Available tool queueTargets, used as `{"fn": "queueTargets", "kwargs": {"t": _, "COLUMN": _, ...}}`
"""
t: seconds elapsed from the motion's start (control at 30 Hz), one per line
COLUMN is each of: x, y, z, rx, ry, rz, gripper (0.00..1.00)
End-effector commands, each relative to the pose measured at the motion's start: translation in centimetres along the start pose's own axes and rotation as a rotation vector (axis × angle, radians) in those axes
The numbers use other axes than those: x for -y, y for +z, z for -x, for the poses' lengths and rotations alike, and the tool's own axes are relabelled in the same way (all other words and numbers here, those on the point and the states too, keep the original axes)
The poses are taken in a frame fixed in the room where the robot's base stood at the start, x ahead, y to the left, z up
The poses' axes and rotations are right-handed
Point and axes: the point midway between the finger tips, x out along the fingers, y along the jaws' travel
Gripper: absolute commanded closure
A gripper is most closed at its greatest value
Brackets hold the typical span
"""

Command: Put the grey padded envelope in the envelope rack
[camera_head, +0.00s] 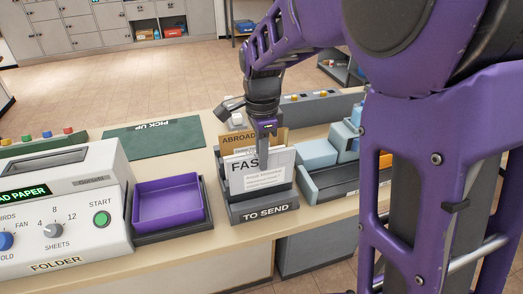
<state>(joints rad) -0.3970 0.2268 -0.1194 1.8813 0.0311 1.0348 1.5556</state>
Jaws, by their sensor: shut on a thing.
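My gripper (265,149) points down over the envelope rack (257,211), a dark stand marked "TO SEND". It is shut on the grey padded envelope (281,171), which is pale and upright with a white printed label. The envelope's lower part is behind the rack's front wall, so I cannot tell whether it touches the bottom. Bold letters reading "FAS" show beside the fingers; the fingers hide what follows. A brown card marked "ABROAD" (236,140) stands behind.
A purple tray (167,203) and a white folder machine (62,215) stand left of the rack. Light blue and dark trays (318,154) stand close on its right. A green "PICK UP" mat (153,138) lies bare at the back. My purple arm covers the right side.

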Motion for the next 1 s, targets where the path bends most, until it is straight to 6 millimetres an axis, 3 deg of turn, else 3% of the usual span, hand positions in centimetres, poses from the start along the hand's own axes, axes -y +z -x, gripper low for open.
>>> {"fn": "queueTargets", "kwargs": {"t": 0.2, "x": 0.0, "y": 0.0, "z": -1.4, "rx": 0.0, "ry": 0.001, "rz": 0.0, "gripper": 1.0}}
{"fn": "queueTargets", "kwargs": {"t": 0.67, "x": 0.0, "y": 0.0, "z": -1.8, "rx": 0.0, "ry": 0.001, "rz": 0.0, "gripper": 1.0}}
{"fn": "queueTargets", "kwargs": {"t": 1.0, "x": 0.0, "y": 0.0, "z": -4.2, "rx": 0.0, "ry": 0.002, "rz": 0.0, "gripper": 1.0}}
